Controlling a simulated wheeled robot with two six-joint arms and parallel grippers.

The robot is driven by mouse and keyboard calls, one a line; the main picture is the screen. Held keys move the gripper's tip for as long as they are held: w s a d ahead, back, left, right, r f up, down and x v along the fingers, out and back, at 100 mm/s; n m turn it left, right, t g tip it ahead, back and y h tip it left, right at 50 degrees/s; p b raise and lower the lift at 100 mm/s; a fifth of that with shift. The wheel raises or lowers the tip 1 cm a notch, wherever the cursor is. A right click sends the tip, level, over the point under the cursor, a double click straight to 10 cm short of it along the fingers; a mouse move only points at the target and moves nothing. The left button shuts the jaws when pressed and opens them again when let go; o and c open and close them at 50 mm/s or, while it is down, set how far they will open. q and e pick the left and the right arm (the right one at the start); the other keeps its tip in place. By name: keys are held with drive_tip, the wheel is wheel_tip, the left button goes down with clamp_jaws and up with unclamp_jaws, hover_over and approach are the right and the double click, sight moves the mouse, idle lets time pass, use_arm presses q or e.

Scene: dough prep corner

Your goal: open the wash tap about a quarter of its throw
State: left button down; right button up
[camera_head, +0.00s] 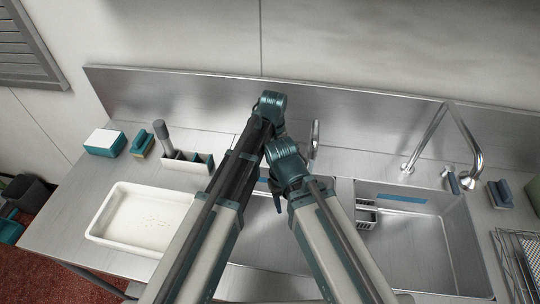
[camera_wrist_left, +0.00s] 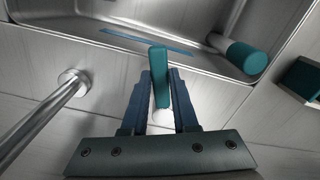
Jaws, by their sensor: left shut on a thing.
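In the left wrist view my left gripper (camera_wrist_left: 160,103) is shut on a teal tap lever (camera_wrist_left: 160,75), one finger on each side. The lever stands up from a pale round mount. The metal spout pipe (camera_wrist_left: 45,115) rises from a round flange beside it, apart from the gripper.
A second tap (camera_head: 440,140) stands by the right basin (camera_head: 430,240). A caddy (camera_head: 188,172) and a white tray (camera_head: 120,238) are left of my arms. A teal-ended cylinder (camera_wrist_left: 242,58) lies in the left basin. The back panel (camera_head: 200,105) is close behind.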

use_arm(q)
drive_tip(key=c, duration=0.7)
unclamp_jaws()
drive_tip(key=shift+r, duration=0.15)
wheel_tip(320, 180, up, 14)
drive_tip(key=p, duration=1.4)
drive_tip(key=shift+f, duration=0.2)
drive_tip(key=shift+f, duration=0.1)
